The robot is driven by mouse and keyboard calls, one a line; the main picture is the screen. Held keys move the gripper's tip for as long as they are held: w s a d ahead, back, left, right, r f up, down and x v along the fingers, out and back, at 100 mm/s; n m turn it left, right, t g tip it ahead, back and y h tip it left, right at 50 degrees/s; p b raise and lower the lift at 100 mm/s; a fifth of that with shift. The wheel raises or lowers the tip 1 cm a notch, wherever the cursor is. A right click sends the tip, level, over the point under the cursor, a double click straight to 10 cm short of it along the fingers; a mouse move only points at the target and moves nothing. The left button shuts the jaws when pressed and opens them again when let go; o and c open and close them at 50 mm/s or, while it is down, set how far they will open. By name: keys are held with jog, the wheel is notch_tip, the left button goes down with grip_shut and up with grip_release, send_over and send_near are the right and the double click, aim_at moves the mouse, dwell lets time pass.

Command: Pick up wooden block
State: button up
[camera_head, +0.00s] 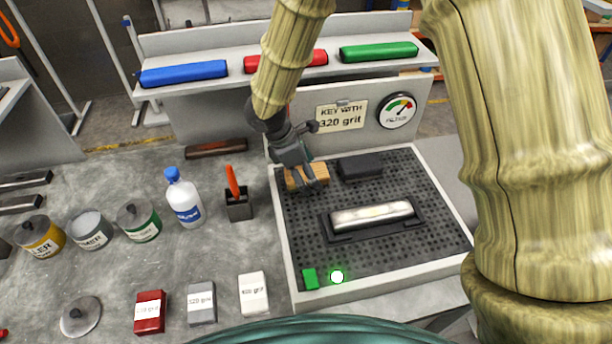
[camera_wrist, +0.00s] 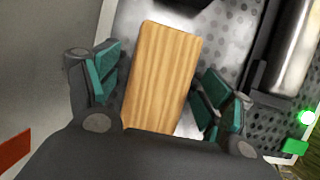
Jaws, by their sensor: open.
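The wooden block (camera_head: 294,178) is light brown with straight grain. It lies at the back left of the perforated black tray, close to the tray's white rim. My gripper (camera_head: 306,176) is over the block in the head view and partly hides it. In the wrist view the wooden block (camera_wrist: 161,78) lies between the two green-padded fingers of my gripper (camera_wrist: 158,92). The fingers are spread, with a gap showing on either side of the block. The block's near end is hidden by the gripper body.
A dark block (camera_head: 360,166) sits right of the wooden block on the tray (camera_head: 286,240). A metal bar in a black holder (camera_head: 372,216) lies in front. A black cup (camera_head: 238,205) with an orange-handled tool and a white bottle (camera_head: 184,199) stand left. A shelf (camera_head: 190,83) rises behind.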

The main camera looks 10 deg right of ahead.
jog(key=shift+f, duration=0.2)
dwell(0.4)
jog(key=shift+s, duration=0.1)
jog(key=c, duration=1.2)
jog(key=shift+r, duration=0.15)
jog(key=shift+w+r+b, duration=0.25)
jog(key=shift+r+b, duration=0.05)
jog(key=shift+b, duration=0.05)
jog(key=r, duration=0.1)
jog(key=s+r+b, duration=0.1)
jog(key=r, duration=0.1)
jog(key=shift+a, duration=0.2)
jog(key=s+a+b, duration=0.1)
jog(key=s+a, duration=0.1)
jog(key=s, duration=0.2)
jog(key=s+a+r+b, duration=0.1)
jog(key=s+a, duration=0.1)
jog(key=s, duration=0.3)
jog(key=s+a+b, duration=0.2)
jog(key=s, duration=0.2)
jog(key=shift+s+a+r, duration=0.15)
jog(key=shift+s+r, duration=0.15)
jog(key=shift+s, duration=0.1)
